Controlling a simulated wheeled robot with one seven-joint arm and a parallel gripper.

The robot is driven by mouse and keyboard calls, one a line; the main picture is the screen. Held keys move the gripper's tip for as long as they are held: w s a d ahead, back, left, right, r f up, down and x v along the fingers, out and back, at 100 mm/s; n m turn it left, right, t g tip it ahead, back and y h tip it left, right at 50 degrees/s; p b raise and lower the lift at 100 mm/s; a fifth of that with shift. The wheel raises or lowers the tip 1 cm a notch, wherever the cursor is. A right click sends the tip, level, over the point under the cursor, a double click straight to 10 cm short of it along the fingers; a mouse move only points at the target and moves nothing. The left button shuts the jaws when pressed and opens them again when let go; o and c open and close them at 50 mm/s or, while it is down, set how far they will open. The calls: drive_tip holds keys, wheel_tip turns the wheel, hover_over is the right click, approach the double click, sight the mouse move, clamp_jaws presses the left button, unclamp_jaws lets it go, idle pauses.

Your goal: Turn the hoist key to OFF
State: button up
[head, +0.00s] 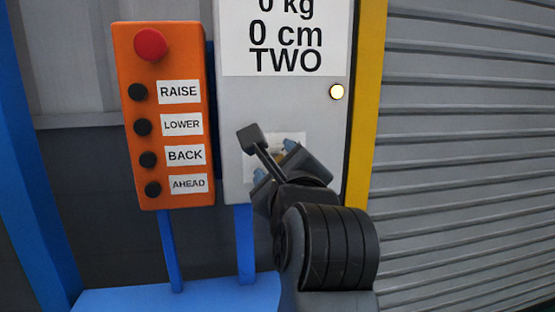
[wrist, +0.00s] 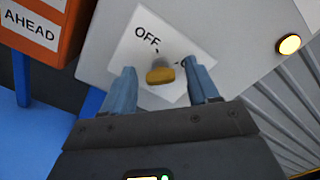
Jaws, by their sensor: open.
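The hoist key (wrist: 160,74) has a brass-coloured head and sits in front of a white label plate (wrist: 148,45) on the grey cabinet (head: 235,110). OFF is printed at the plate's upper left; my right finger hides part of another marking. My gripper (wrist: 161,88) is open, its two blue fingers either side of the key with a gap on both sides. I cannot tell how far the fingertips are from the plate. In the head view my gripper (head: 277,163) is in front of the cabinet's lower part and mostly hides the plate and key.
An orange control box (head: 165,120) with a red knob (head: 150,44) and several black buttons hangs left of the cabinet. A lit round lamp (head: 337,92) is on the cabinet's right side. A yellow post (head: 368,90) and grey shutter (head: 460,160) stand to the right.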

drive_tip(key=shift+w, duration=0.2)
drive_tip(key=c, duration=1)
